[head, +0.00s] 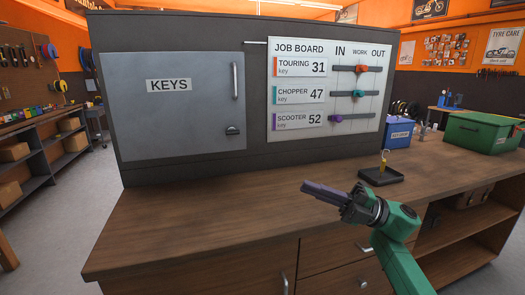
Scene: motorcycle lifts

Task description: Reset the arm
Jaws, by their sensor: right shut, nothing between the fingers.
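My right gripper (326,193) is in the head view, above the front of the wooden workbench (215,212). Its dark fingers are together, point left and hold nothing. Its green arm comes in from the lower right. My left gripper is out of view. Behind the gripper stands a job board (328,85) with sliders for touring, chopper and scooter. The purple scooter slider (337,118) sits at the left, under IN.
A grey KEYS cabinet door (172,110) is shut left of the board. A small black tray (381,177) with a yellow hooked stand is right of the gripper. A blue box (398,134) and a green toolbox (479,132) stand at the right. The bench's left part is clear.

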